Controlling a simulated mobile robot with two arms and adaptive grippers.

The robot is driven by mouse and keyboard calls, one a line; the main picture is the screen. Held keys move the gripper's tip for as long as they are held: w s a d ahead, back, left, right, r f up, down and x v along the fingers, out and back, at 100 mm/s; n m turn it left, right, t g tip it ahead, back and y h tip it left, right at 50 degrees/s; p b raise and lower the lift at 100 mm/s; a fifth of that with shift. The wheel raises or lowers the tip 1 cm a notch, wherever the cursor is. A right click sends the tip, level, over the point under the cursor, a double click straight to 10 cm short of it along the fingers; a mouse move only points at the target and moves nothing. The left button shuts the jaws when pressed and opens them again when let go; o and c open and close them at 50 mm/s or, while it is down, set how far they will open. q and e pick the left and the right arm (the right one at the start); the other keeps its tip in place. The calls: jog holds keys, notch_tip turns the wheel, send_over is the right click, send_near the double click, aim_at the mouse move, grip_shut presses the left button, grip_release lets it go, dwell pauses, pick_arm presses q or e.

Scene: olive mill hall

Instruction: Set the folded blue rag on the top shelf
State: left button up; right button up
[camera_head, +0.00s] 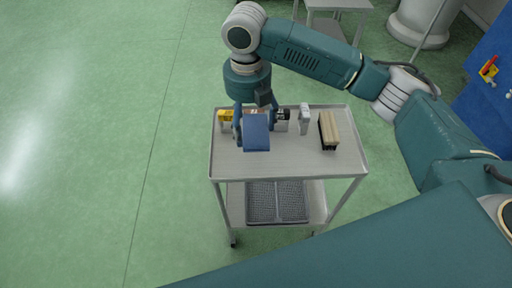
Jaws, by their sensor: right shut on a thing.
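The folded blue rag (256,132) is at my right gripper (255,118), which comes down over the left part of the trolley's top shelf (290,166). The gripper is shut on the rag, one finger showing on each side of it. The rag covers part of the shelf and of the things behind it. I cannot tell whether its lower edge touches the shelf. My left gripper is not in view.
On the top shelf stand a yellow-topped item (226,116), a dark-labelled container (282,118), a pale bottle (304,119) and a brush-like block (328,130). A grey crate (277,202) sits on the lower shelf. The top shelf's front strip is clear.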

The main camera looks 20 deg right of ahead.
aim_at(251, 158)
notch_tip(251, 158, down, 13)
jog(key=shift+r+p, duration=0.2)
jog(key=shift+p, duration=0.3)
jog(key=o, duration=1.2)
jog(key=shift+f, duration=0.1)
notch_tip(251, 158, up, 12)
jog(key=shift+a+r+b, duration=0.1)
jog(key=shift+r+b, duration=0.05)
jog(key=shift+b, duration=0.65)
